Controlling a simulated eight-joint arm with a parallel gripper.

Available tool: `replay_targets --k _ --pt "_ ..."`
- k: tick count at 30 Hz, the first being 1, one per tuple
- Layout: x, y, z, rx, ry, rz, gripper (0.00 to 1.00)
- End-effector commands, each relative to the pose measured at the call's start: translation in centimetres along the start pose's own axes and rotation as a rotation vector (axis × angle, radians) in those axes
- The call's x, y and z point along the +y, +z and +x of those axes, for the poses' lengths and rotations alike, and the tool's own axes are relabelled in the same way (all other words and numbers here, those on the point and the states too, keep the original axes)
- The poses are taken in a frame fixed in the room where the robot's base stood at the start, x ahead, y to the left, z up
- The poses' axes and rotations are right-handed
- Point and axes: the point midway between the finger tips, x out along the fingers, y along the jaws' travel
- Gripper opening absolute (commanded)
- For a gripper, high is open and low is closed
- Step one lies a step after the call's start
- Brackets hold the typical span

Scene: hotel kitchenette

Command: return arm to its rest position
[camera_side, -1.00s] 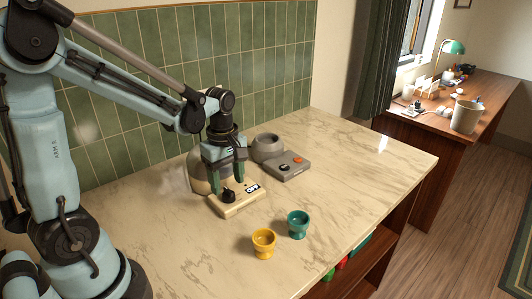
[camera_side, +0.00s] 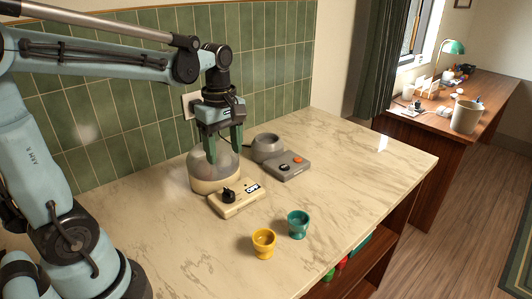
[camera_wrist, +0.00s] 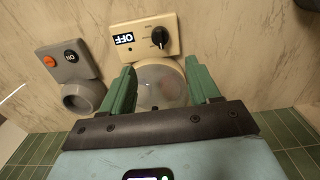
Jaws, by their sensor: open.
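My gripper (camera_side: 224,154) is open and empty, raised above the counter. Its two green fingers point down, in front of the tiled wall and over the clear-domed appliance with a cream base (camera_side: 213,184). In the wrist view my gripper (camera_wrist: 160,68) shows its fingers spread apart, with the clear dome (camera_wrist: 160,90) between them and nothing held. The cream control box (camera_side: 236,200) has a black knob (camera_side: 228,194) and an OFF label; the wrist view shows the same box (camera_wrist: 144,34) clear of the fingers.
A grey box (camera_side: 287,166) with an orange-red button stands right of the dome, beside a grey round holder (camera_side: 267,147). A yellow egg cup (camera_side: 263,243) and a green egg cup (camera_side: 298,224) stand near the counter's front. The counter's right side is clear.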

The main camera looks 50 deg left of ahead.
Motion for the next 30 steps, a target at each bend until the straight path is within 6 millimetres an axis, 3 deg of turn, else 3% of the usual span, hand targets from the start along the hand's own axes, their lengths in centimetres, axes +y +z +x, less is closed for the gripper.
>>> replay_targets --k 4,8,21,25,30 --pt "-0.1 0.2 0.0 0.003 0.013 0.033 0.61" --pt "-0.7 1.4 -0.1 0.024 0.081 0.215 0.61" --pt "-3.4 6.9 0.8 0.354 0.437 1.296 0.61" --pt "-3.7 7.6 1.1 0.441 0.477 1.461 0.61" --pt "-3.8 7.9 1.2 0.484 0.493 1.534 0.61"
